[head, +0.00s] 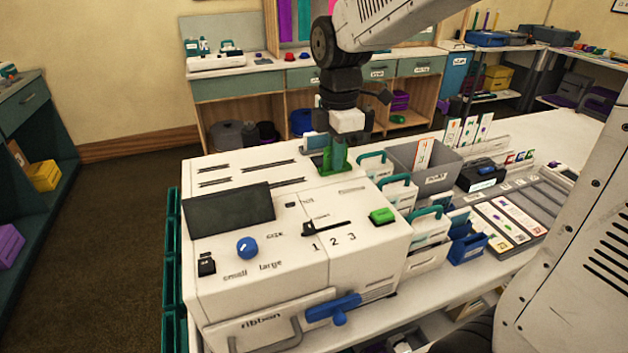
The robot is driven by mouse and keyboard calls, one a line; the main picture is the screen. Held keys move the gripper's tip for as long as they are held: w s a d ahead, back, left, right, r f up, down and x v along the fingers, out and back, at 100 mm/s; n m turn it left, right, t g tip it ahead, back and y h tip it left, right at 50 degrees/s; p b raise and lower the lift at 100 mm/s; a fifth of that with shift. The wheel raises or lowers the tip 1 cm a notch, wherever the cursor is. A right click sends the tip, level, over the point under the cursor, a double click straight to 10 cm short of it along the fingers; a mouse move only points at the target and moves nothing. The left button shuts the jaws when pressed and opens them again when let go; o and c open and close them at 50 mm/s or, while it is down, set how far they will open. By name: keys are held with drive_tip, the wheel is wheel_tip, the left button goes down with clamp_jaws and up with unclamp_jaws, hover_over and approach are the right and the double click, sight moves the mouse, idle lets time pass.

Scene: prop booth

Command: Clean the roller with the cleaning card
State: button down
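A white printer-like machine (240,300) stands at the front of the table, with a dark panel, a blue knob, a green button and a drawer front marked "ribbon". A blue lever (335,308) sits on its front. No roller shows; the inside of the machine is hidden. I cannot make out which thing is the cleaning card. My gripper (343,138) points down over the back right of the machine, just above or at a green holder (335,165) with upright parts. I cannot tell whether its fingers touch the holder or hold anything.
White caddies with teal handles (428,224) stand close along the machine's right side. A grey bin (425,172) holding an upright card is behind them. Further right are a blue box (467,247) and a grey tray (545,200) with cards. The floor at left is clear.

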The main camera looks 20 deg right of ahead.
drive_tip(key=shift+r, duration=2.5)
drive_tip(key=shift+r, duration=2.7)
